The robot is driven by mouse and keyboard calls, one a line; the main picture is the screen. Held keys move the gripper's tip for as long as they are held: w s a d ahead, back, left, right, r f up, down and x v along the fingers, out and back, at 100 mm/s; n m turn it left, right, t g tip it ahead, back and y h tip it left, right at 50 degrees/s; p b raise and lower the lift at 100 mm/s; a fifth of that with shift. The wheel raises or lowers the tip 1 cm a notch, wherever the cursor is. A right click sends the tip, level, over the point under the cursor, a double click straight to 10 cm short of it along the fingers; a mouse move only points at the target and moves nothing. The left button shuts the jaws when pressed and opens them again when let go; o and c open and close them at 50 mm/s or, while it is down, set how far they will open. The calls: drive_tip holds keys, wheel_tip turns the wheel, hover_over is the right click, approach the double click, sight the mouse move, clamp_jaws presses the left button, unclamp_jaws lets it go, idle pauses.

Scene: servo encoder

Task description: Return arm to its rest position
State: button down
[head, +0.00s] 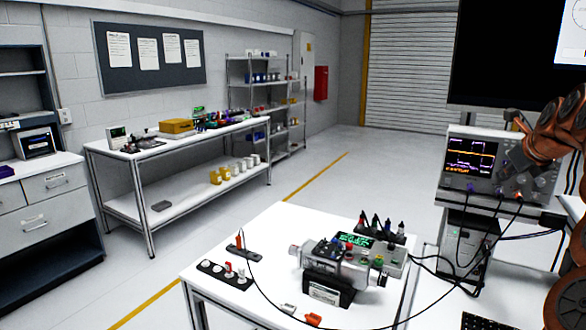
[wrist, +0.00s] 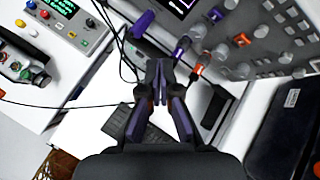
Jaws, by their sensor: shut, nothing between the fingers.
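My gripper (wrist: 159,75) shows in the wrist view with its two dark fingers closed together and nothing between them. It points towards the knobs and plugged leads of the oscilloscope (wrist: 262,35); whether it touches any lead I cannot tell. In the head view my orange arm reaches in at the right edge, in front of the oscilloscope (head: 455,185). The gripper's fingertips cannot be made out clearly there. The servo unit (head: 345,262) lies in a dark cradle on the white table, well left of the arm.
The white table (head: 262,228) also holds a rack of probes (head: 380,230) and a dark strip with knobs (head: 222,275). Black cables run from the table to the oscilloscope. A keyboard (head: 483,322) lies at the bottom right. The floor behind the table is clear.

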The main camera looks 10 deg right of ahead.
drive_tip(key=a+f+n+g+y, duration=0.1)
drive_tip(key=a+f+n+y, duration=0.15)
drive_tip(key=a+n, duration=1.05)
drive_tip(key=s+a+f+n+g+y, duration=0.1)
drive_tip(key=s+a+f+n, duration=0.15)
drive_tip(key=a, duration=0.65)
drive_tip(key=s+a+f+n+g, duration=0.2)
drive_tip(key=s+a+f, duration=0.15)
drive_tip(key=a, duration=0.55)
drive_tip(key=s+a+f+n+g, duration=0.3)
drive_tip(key=s+a+f+n, duration=0.45)
drive_tip(key=s, duration=0.35)
drive_tip(key=s+f+n+g, duration=0.1)
drive_tip(key=s+f+n, duration=0.2)
drive_tip(key=s, duration=0.3)
drive_tip(key=s+a+f+n+g, duration=0.1)
drive_tip(key=s+f+n, duration=0.2)
drive_tip(key=s, duration=0.4)
drive_tip(key=s+a+f+n+g+p, duration=0.1)
drive_tip(key=s+f+n, duration=0.3)
drive_tip(key=s, duration=0.2)
drive_tip(key=shift+s+a+g+h, duration=0.15)
drive_tip(key=shift+s+g+h, duration=0.15)
drive_tip(key=shift+h, duration=0.15)
drive_tip(key=shift+f, duration=0.1)
